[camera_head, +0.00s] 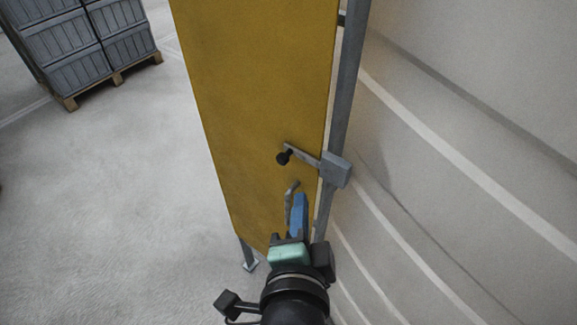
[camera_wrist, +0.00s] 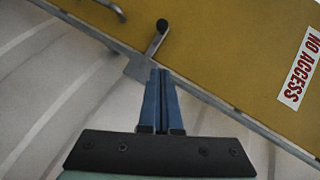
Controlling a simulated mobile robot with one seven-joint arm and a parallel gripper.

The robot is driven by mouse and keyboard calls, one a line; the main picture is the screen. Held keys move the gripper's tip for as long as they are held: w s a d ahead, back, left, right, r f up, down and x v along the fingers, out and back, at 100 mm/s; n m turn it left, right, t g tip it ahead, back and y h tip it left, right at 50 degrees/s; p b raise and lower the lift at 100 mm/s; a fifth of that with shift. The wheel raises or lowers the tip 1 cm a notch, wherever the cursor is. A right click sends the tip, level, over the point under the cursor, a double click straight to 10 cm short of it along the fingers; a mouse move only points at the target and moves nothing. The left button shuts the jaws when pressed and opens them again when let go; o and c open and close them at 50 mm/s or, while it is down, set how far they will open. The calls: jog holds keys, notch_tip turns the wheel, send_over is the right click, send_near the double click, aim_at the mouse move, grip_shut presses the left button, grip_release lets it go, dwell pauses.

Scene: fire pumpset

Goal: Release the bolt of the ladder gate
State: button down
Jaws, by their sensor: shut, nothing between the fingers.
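The ladder gate is a yellow panel (camera_head: 260,80) beside a grey post (camera_head: 350,70). Its bolt has a grey housing (camera_head: 336,169) at the post and a thin bar ending in a black knob (camera_head: 283,157) over the panel. In the wrist view the knob (camera_wrist: 162,25) and housing (camera_wrist: 138,67) lie just beyond my fingertips. My gripper (camera_head: 300,197) is below the bolt, with its blue fingers together and nothing between them. In the wrist view the fingertips (camera_wrist: 160,72) overlap the housing's edge; I cannot tell whether they touch it.
A small curved grey handle (camera_head: 290,198) is left of my fingers, on the panel. A red-and-white NO ACCESS sign (camera_wrist: 300,67) is on the panel. Stacked grey crates (camera_head: 75,45) stand on a pallet at the upper left. The floor (camera_head: 110,220) left of the gate is clear.

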send_near(290, 154)
jog(key=w+d, duration=0.2)
jog(key=d, duration=0.1)
jog(key=shift+w+a+f+p, duration=0.4)
jog(key=shift+w+a, duration=0.15)
jog(key=shift+a, duration=0.1)
jog(key=shift+w+a+f+p, duration=0.35)
jog(key=shift+w+a, duration=0.2)
jog(key=shift+a, duration=0.1)
jog(key=w+a+b, duration=0.1)
jog(key=a, duration=0.1)
jog(key=w+a+b, duration=0.1)
jog(key=w+a, duration=0.1)
jog(key=shift+b, duration=0.3)
